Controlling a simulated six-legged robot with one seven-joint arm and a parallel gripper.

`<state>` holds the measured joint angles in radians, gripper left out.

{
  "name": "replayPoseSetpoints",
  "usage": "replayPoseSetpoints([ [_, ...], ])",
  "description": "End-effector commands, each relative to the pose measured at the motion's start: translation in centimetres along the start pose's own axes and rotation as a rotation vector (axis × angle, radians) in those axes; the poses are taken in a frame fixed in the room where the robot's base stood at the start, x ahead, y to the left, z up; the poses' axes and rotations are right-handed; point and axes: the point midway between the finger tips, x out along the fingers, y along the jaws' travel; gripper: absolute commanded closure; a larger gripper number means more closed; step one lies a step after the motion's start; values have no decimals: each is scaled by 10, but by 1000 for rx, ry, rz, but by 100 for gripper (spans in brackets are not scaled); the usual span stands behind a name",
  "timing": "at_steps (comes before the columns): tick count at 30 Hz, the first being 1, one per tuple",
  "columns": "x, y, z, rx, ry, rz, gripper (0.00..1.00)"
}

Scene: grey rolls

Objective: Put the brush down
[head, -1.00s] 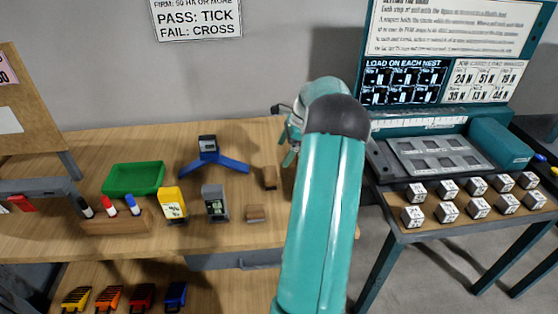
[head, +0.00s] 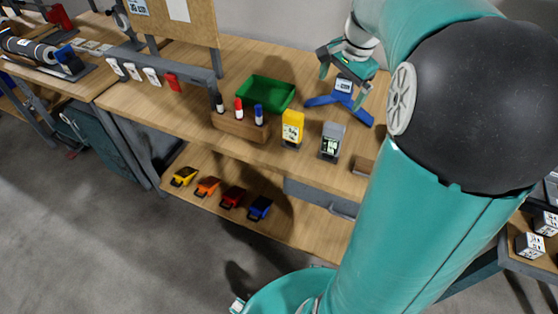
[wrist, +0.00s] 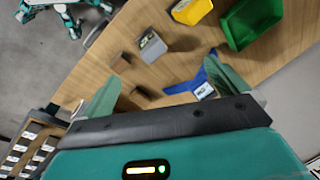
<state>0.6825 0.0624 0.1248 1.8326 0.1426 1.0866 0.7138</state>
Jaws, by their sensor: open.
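My gripper (head: 342,86) is open, with its fingers spread above the back of the workbench, near a blue three-armed stand (head: 325,100) bearing a small device. Nothing shows between its fingers in the wrist view (wrist: 163,70). I cannot make out a brush for certain. Two small brown block-like things lie on the bench in the wrist view, one near the bench edge (wrist: 121,63) and one by the left finger (wrist: 138,96). One brown block (head: 361,165) shows in the head view beside my arm; the other is not visible there.
My arm hides the bench's right side. White cubes (head: 529,245) stand at far right.

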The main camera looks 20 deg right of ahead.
Motion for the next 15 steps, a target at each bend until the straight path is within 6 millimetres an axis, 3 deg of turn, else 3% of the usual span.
replayPoseSetpoints([
  [1, -11, -3, 31, -108, 22, -8, 1],
  [6, -31, 6, 113, -449, 90, -34, 1],
  [15, -42, 59, 228, -1034, 199, -112, 1],
])
